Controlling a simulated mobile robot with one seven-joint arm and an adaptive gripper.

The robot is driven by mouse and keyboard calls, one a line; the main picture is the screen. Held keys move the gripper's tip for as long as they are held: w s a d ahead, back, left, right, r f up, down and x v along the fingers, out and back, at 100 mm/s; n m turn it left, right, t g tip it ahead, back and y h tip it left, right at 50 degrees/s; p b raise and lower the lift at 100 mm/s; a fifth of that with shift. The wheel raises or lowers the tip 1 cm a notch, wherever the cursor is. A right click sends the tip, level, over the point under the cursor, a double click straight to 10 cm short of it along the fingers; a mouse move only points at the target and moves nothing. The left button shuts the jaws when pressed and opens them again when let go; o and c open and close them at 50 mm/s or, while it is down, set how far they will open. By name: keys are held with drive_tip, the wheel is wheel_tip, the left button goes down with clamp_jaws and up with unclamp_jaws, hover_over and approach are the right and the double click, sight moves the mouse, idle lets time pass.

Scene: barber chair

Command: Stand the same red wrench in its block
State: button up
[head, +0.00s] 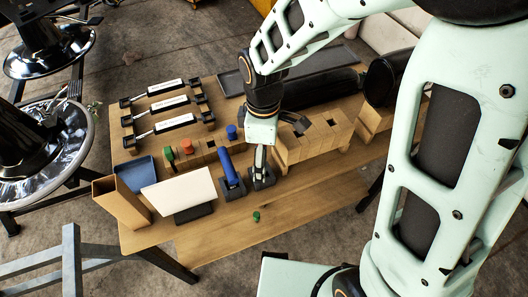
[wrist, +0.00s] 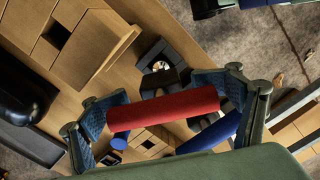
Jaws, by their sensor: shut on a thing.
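The red wrench shows in the wrist view as a red cylindrical handle (wrist: 162,107), lying crosswise between the finger pads of my gripper (wrist: 162,110). My gripper is shut on it, one pad at each end. In the head view my gripper (head: 260,158) points down over a small black block (head: 264,180); the red handle cannot be made out there. A black block (wrist: 165,52) with a bright spot in its opening shows beyond the handle in the wrist view. I cannot tell whether the wrench touches the block. A blue handle (head: 226,165) stands tilted in the neighbouring black block (head: 234,192).
A wooden block with square holes (head: 310,142) stands close on the right. A white panel (head: 180,192), blue bin (head: 139,176) and brown box (head: 121,200) crowd the left. A small green piece (head: 256,216) lies in front. The front tabletop (head: 300,205) is mostly clear.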

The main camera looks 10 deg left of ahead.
drive_tip(key=shift+f+b, duration=0.65)
drive_tip(key=shift+f, duration=0.3)
idle(0.3)
drive_tip(key=o, duration=1.8)
